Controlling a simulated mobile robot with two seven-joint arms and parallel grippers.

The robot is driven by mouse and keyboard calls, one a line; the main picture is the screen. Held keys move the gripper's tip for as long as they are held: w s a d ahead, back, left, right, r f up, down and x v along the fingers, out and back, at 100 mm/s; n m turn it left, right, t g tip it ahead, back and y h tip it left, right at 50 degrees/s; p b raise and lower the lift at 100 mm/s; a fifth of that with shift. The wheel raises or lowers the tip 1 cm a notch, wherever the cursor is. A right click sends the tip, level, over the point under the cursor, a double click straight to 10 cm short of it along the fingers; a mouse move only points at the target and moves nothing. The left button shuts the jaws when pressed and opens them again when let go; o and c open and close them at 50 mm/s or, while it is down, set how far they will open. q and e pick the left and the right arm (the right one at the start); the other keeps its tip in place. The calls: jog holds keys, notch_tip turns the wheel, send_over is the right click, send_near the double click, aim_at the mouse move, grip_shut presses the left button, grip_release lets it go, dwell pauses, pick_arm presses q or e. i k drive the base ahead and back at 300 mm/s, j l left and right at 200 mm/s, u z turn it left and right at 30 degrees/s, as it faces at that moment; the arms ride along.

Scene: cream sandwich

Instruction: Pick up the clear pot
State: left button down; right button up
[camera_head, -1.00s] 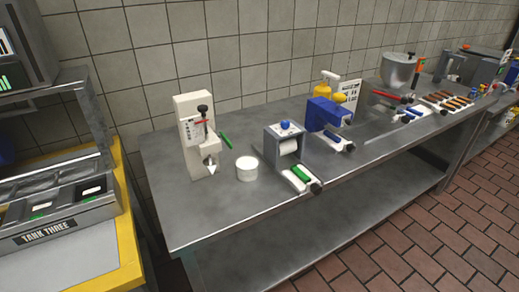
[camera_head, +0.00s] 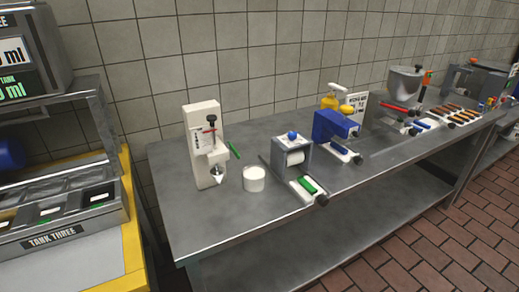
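A small whitish pot (camera_head: 254,179) stands upright on the steel table, just right of the white dispenser machine (camera_head: 205,146). It looks white or translucent; I cannot tell if it is clear. No other pot that is plainly clear can be made out. Neither of my grippers shows in the head view.
The steel table (camera_head: 190,222) runs along the tiled wall. A grey roller device (camera_head: 292,160), a blue machine (camera_head: 336,131) and a grey hopper (camera_head: 404,86) stand further right. The TANK THREE unit (camera_head: 55,237) is at the left. The table's front left is clear.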

aim_at(254, 176)
jog(key=i+l, duration=0.25)
jog(key=l, duration=0.15)
jog(key=i+l, duration=0.45)
jog(key=l, duration=0.3)
